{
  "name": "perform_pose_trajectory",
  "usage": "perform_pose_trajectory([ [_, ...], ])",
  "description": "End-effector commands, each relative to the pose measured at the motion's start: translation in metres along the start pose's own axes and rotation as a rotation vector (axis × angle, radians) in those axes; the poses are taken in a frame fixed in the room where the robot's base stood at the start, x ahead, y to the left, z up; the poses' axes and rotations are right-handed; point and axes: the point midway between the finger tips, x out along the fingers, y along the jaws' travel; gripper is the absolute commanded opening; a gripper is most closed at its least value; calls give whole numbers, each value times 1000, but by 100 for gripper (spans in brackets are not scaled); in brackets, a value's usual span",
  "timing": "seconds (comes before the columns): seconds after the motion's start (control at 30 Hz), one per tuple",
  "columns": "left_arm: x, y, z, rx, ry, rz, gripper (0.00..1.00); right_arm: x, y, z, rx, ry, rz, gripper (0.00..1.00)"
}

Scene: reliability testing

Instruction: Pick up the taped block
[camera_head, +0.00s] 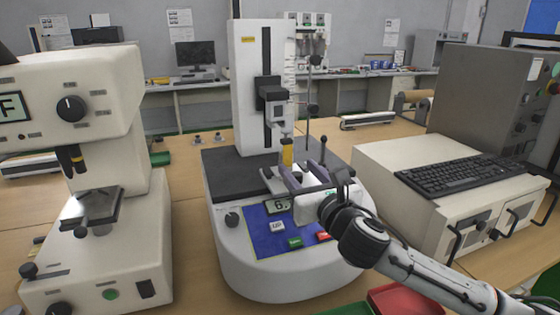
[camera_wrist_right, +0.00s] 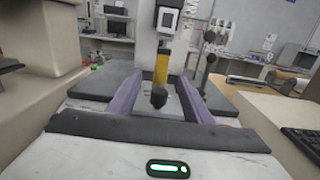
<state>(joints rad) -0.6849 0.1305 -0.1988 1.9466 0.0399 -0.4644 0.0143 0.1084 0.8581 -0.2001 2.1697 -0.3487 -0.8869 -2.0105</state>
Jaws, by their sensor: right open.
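A narrow yellow piece (camera_head: 287,151), which looks like the taped block, stands upright under the probe of the white measuring machine (camera_head: 262,85). In the right wrist view the yellow piece (camera_wrist_right: 161,68) shows between and beyond the two fingers, with a dark rounded part (camera_wrist_right: 158,97) in front of its lower end. My right gripper (camera_head: 299,172) is open, low over the machine's front, with its fingers pointing towards the yellow piece. I see no grip on it; whether a finger touches it I cannot tell. My left gripper is not in view.
A dark plate (camera_head: 228,176) surrounds the machine's column. A blue control panel (camera_head: 265,236) lies below my right gripper. A beige tester (camera_head: 100,120) stands at left. A beige cabinet with a keyboard (camera_head: 470,175) stands at right. A red tray (camera_head: 405,299) sits at the front.

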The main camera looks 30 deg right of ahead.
Motion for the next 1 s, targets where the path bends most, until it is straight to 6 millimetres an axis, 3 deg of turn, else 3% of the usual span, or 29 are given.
perform_pose_trajectory([
  [0.17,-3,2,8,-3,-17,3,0,20,0,0,2,1,-1,45],
  [0.53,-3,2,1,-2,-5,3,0,65,-3,0,3,1,-1,45],
  [0.87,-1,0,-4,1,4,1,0,73,-3,-1,-1,1,1,45],
  [1.0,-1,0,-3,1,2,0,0,73,-3,-1,-1,1,1,23],
])
